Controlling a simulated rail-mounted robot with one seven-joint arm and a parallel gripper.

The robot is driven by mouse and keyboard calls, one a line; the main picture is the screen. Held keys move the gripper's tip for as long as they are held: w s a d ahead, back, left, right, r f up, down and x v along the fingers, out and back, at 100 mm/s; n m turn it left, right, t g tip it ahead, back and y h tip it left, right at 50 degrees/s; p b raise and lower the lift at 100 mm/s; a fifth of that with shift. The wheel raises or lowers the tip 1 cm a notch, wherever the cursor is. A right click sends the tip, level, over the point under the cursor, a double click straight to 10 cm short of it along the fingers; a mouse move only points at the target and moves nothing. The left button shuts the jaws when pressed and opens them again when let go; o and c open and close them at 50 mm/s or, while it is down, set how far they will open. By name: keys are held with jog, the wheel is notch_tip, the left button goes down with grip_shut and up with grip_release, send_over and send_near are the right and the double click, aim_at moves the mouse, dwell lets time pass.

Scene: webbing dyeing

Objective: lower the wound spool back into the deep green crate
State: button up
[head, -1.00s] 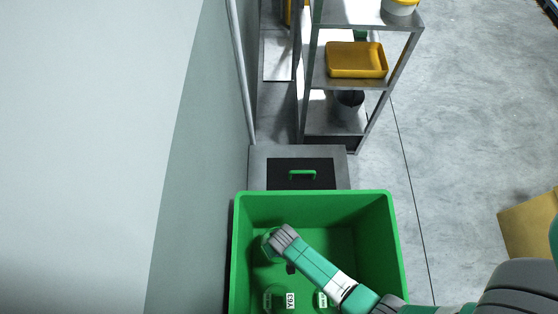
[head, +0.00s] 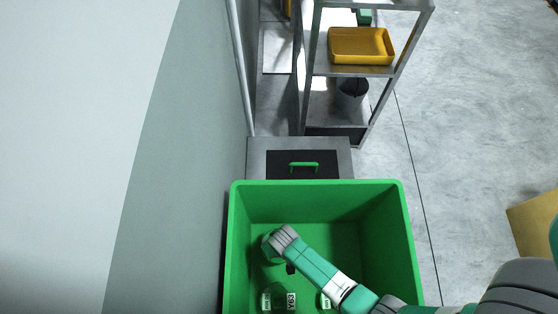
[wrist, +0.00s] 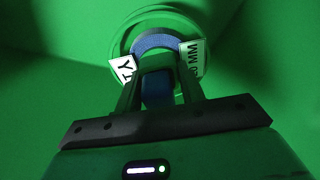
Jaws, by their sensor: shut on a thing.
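The deep green crate (head: 322,187) stands below me in the head view, with its near side cut off by the picture edge. My arm reaches down over its left half. The wound spool (head: 268,246) is a green disc, partly hidden by my wrist, within the crate's outline. In the wrist view, my gripper (wrist: 158,70) is shut on the wound spool (wrist: 157,42), whose blue webbing and pale labels show inside a round green flange. Green surfaces fill the surroundings there. I cannot tell whether the spool touches the crate floor.
Other labelled green spools (head: 278,299) lie at the near part of the crate. A grey wall runs close along the left. Behind the crate are a low unit with a green handle (head: 304,165) and a shelf holding a yellow tray (head: 360,46).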

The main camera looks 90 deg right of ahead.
jog(key=shift+f+b, duration=2.25)
jog(key=shift+f, duration=0.75)
jog(key=o, duration=1.2)
jog(key=r+p, duration=0.1)
jog(key=r, duration=0.1)
jog(key=r+p, duration=0.2)
jog(key=r, duration=0.1)
jog(key=a+r+p, duration=0.1)
jog(key=r, duration=0.1)
jog(key=shift+s+r, duration=0.3)
jog(key=shift+r, duration=0.1)
jog(key=f+b, duration=0.1)
jog(key=f, duration=0.1)
jog(key=f+b, duration=0.2)
jog(key=f, duration=0.1)
jog(key=d+f+b, duration=0.1)
jog(key=f, duration=0.2)
jog(key=shift+w+f, duration=0.15)
jog(key=shift+w, duration=0.15)
notch_tip(320, 180, up, 2)
jog(key=shift+r+p, duration=0.25)
jog(key=shift+p, duration=0.6)
